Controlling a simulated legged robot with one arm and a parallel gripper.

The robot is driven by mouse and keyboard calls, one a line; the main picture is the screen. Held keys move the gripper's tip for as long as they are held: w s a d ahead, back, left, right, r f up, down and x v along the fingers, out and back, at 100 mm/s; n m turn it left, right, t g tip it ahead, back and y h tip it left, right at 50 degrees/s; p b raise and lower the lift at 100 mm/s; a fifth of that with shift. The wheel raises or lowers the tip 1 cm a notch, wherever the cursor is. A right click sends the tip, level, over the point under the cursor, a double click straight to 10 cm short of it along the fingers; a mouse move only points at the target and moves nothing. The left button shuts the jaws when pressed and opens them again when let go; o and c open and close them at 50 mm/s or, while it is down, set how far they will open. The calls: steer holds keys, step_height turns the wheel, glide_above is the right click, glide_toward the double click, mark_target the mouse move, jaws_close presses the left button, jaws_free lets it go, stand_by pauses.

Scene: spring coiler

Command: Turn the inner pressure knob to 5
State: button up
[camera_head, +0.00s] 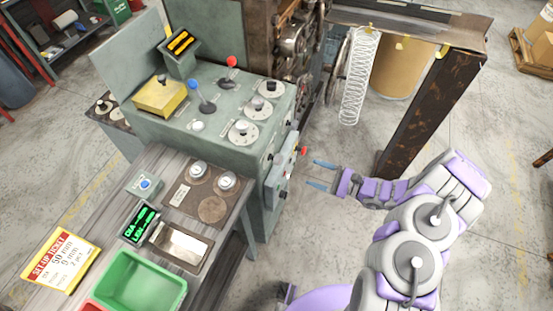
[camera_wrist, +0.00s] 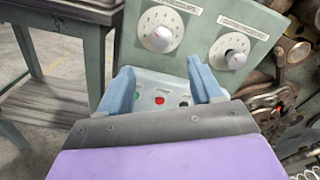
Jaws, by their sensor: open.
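My gripper (camera_head: 320,174) is open and empty in the head view, in the air to the right of the green machine's side panel (camera_head: 280,180). In the wrist view its two blue fingers (camera_wrist: 160,85) point toward that panel, apart from it. Beyond the fingers are two round white dials with numbers: a left dial with a pale knob (camera_wrist: 160,38) and a right dial with a pale knob (camera_wrist: 235,57). Each has a label strip above, too small to read, so I cannot tell which is inner pressure. Neither pointer setting is clear.
A ledge with a red button (camera_wrist: 160,100) and other buttons lies below the dials. The console top has levers and dials (camera_head: 243,131). A bench with a green bin (camera_head: 140,282) and a ticket (camera_head: 60,258) stands left. A rusty post (camera_head: 425,115) and hanging spring (camera_head: 357,78) are behind.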

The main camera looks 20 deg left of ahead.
mark_target(277, 160)
steer(key=a, duration=0.4)
steer(key=a+b, duration=0.1)
steer(key=a, duration=0.4)
steer(key=w+a+b, duration=0.1)
steer(key=a, duration=0.4)
steer(key=shift+a, duration=0.25)
steer(key=shift+d+r, duration=0.1)
steer(key=shift+d, duration=0.35)
steer(key=shift+a, duration=0.4)
steer(key=c, duration=0.7)
steer(key=shift+w+d, duration=0.1)
steer(key=c, duration=0.4)
steer(key=shift+o, duration=0.2)
